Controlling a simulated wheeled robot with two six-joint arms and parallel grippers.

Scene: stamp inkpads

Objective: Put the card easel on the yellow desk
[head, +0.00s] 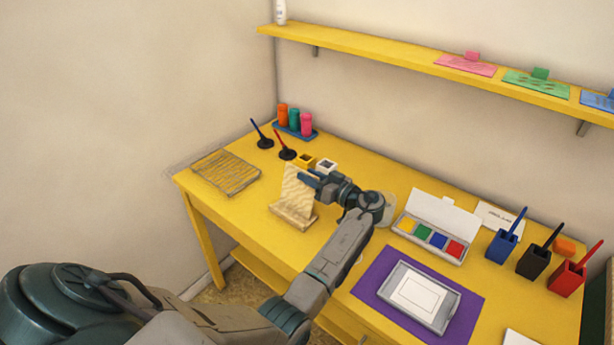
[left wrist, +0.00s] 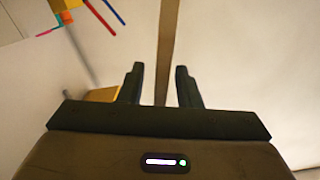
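The card easel (head: 297,191), a pale upright panel on a small wooden base, appears to stand on the yellow desk (head: 243,212) near its front edge. My left gripper (head: 307,181) is at the upper right edge of its panel. In the left wrist view, the two fingers (left wrist: 160,85) are apart, with a narrow brown strip between them, likely the panel edge-on. Gaps show on both sides of the strip. My right gripper is out of view.
A slatted rack (head: 226,173) lies left of the easel. Stamps and bottles (head: 294,121) stand behind. A paint box (head: 438,226), a purple mat (head: 366,283) with a grey tray, and pen cups (head: 533,258) stand to the right. A shelf (head: 380,53) runs above.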

